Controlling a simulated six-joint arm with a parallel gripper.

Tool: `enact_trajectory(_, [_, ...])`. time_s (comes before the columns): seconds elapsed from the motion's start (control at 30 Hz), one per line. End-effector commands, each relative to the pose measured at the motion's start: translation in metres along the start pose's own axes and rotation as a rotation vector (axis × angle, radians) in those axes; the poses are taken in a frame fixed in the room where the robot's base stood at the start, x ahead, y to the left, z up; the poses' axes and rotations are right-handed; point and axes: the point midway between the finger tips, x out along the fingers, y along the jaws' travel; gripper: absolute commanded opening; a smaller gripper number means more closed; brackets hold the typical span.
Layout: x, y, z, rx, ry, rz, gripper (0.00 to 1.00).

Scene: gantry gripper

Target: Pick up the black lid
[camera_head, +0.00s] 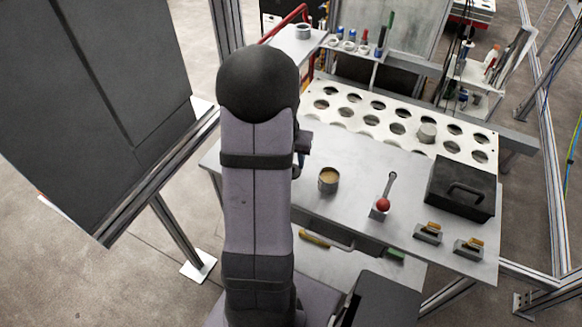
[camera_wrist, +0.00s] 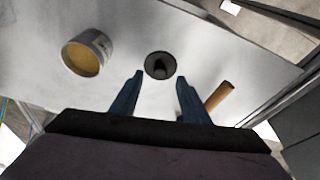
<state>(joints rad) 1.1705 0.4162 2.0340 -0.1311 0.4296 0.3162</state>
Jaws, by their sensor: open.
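The black lid (camera_wrist: 151,60), a small round disc with a knob in its middle, lies on the grey table in the wrist view. In the head view I cannot make it out; my arm covers that part of the table. My gripper (camera_wrist: 160,78) is open and empty, its two blue fingers apart. The lid shows just beyond the fingertips, roughly centred between them. The fingers look apart from it; the height above it is hard to tell. In the head view my gripper is mostly hidden behind my arm.
An open can with tan contents (camera_head: 328,181) stands right of my arm; it also shows in the wrist view (camera_wrist: 86,53). A wooden handle (camera_wrist: 218,97) lies near the right finger. A red-knobbed lever (camera_head: 383,204), black box (camera_head: 460,190) and white hole rack (camera_head: 395,122) stand farther right.

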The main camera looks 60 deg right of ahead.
Motion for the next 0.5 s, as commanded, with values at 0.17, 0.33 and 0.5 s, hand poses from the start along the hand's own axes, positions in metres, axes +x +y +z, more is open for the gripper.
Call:
enact_trajectory(0.17, [0.017, 0.001, 0.001, 0.0, -0.003, 0.0, 0.42])
enact_trajectory(0.33, [0.025, 0.0, 0.001, -0.001, 0.0, 0.0, 0.42])
enact_trajectory(0.5, [0.026, 0.0, 0.0, 0.0, 0.001, -0.001, 0.42])
